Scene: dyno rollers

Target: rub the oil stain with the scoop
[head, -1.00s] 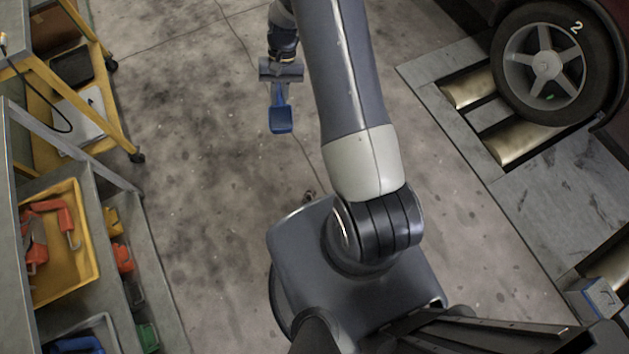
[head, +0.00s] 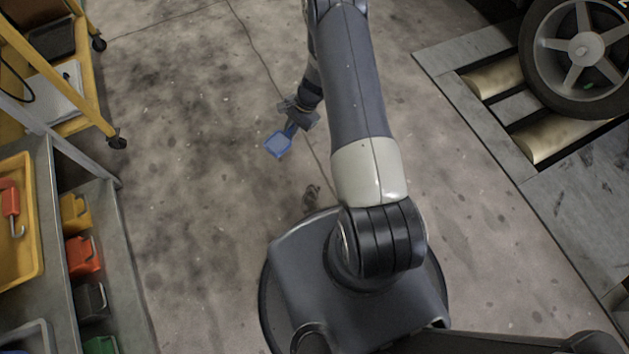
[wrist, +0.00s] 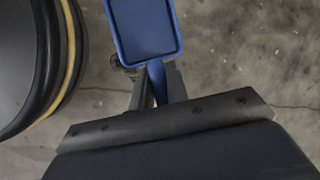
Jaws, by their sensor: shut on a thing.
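The blue scoop (head: 279,145) hangs from my gripper (head: 293,123) over the concrete floor, left of my arm in the head view. My gripper is shut on its handle. In the wrist view, the scoop's shallow rectangular pan (wrist: 143,30) points away from the jaws (wrist: 157,92). A small dark patch (head: 311,196) lies on the floor just in front of my base, below and right of the scoop in the head view. It may be the oil stain, but the floor is blotchy and I cannot tell for sure. The scoop appears apart from this patch.
A yellow cart (head: 88,75) and a grey shelf with coloured bins (head: 84,256) stand on the left. A car wheel (head: 582,48) sits by the rollers (head: 560,138) on the right. The floor between them is mostly clear.

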